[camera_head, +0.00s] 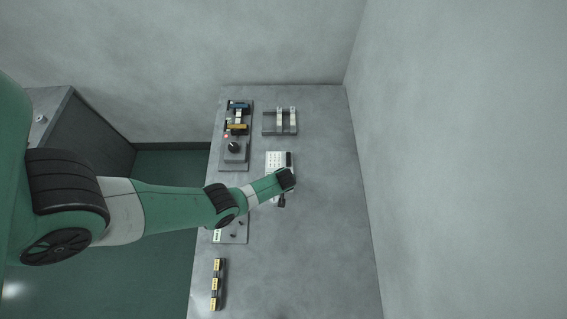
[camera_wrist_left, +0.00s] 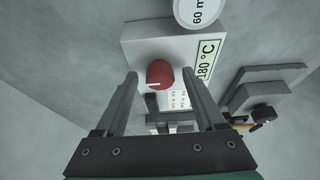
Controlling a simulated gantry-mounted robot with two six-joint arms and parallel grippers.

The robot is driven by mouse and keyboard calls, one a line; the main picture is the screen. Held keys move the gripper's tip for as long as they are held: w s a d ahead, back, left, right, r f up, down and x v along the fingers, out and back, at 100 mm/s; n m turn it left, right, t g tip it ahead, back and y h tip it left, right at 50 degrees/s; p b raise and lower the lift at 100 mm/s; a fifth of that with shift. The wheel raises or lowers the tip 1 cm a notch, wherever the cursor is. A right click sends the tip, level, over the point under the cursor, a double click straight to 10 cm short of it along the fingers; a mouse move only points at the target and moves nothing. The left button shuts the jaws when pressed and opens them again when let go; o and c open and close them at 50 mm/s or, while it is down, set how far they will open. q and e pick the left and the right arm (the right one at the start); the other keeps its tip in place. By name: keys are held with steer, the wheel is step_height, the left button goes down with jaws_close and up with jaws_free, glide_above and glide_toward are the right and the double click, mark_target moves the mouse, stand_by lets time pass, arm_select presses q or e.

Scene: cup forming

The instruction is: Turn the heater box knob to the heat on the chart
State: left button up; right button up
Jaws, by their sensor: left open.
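In the left wrist view, a red knob (camera_wrist_left: 160,73) sits on the face of a white box (camera_wrist_left: 140,38). A pale mark on the knob points to the left in that view. A label reading 180 °C (camera_wrist_left: 207,60) is on the box. My left gripper (camera_wrist_left: 160,78) is open, its two fingers on either side of the knob, with no clear contact. In the head view my left gripper (camera_head: 286,180) is above the table by a white panel with lines of print (camera_head: 274,160); it hides the knob. Printed lines (camera_wrist_left: 178,100) also show between the fingers, too small to read.
The grey table (camera_head: 320,230) has free room at its right and front. A station with blue and yellow parts (camera_head: 237,125) and a small rack (camera_head: 280,121) stand at the back. A yellow-labelled strip (camera_head: 217,285) lies at the front left. A round dial (camera_wrist_left: 196,10) adjoins the box.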

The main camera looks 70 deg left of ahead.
arm_select(q)
steer(key=shift+c, duration=0.2)
jaws_close()
